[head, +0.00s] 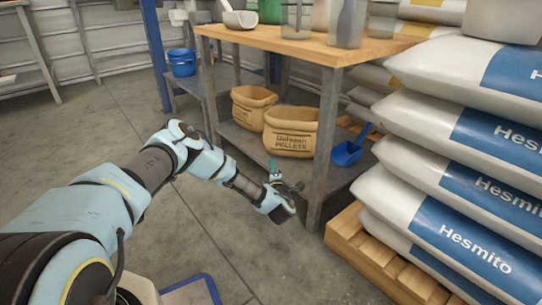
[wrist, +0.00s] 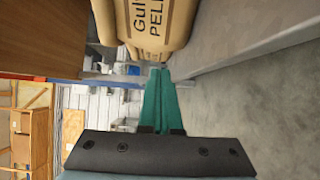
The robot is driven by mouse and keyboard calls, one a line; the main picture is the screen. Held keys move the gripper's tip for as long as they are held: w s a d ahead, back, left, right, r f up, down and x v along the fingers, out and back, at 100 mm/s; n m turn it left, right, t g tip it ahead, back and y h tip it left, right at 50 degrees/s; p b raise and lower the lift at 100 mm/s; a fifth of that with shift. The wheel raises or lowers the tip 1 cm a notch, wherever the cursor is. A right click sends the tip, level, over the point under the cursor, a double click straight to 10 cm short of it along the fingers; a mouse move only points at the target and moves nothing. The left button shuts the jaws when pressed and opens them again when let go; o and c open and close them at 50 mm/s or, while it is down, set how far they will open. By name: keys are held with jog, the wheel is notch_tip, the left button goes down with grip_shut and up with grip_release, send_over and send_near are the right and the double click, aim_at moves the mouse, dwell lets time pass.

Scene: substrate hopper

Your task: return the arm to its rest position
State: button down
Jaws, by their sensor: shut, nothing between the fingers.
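My light blue arm reaches from the lower left toward the middle of the head view. My gripper (head: 273,168) is at its end, in front of the wooden-topped table's lower shelf and near its front leg. In the wrist view the two green fingers (wrist: 159,98) lie together, shut, with nothing between them. The gripper is in free air, apart from the pellet sacks.
Two brown pellet sacks (head: 291,131) and a blue scoop (head: 352,148) are on the lower shelf. The table (head: 300,42) has glass vessels on top. White Hesmito bags (head: 450,130) are stacked on a wooden pallet (head: 372,258) at right. Floor (head: 95,140) at left is clear.

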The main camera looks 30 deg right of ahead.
jog(key=shift+p+v, duration=0.4)
jog(key=shift+v, duration=1.15)
jog(key=w+a+r+m+g+h+p, duration=0.1)
jog(key=w+a+r+m+g+p, duration=0.2)
jog(key=r+m, duration=0.35)
jog(key=w+a+r+m+g+h, duration=0.1)
jog(key=w+r+m+g+h, duration=0.1)
jog(key=r+m+g, duration=0.4)
jog(key=a+r+m+y+p, duration=0.2)
jog(key=a+r+y, duration=0.1)
jog(key=a+r, duration=0.55)
jog(key=s+a+r+g+y+p, duration=0.1)
jog(key=s+a+r+y, duration=0.15)
jog(key=a, duration=0.65)
jog(key=s+a+r+g+y+p, duration=0.1)
jog(key=s+a+r+y, duration=0.2)
jog(key=a, duration=0.6)
jog(key=s+a+r+g+y+p, duration=0.1)
jog(key=s+a+r+g, duration=0.1)
jog(key=s+a+r, duration=0.4)
jog(key=s+a+r+g, duration=0.2)
jog(key=s+a+r, duration=0.1)
jog(key=s+a, duration=0.6)
notch_tip(320, 180, up, 37)
jog(key=p, duration=3.8)
jog(key=shift+s+r, duration=0.2)
jog(key=shift+s, duration=0.05)
jog(key=shift+d, duration=0.1)
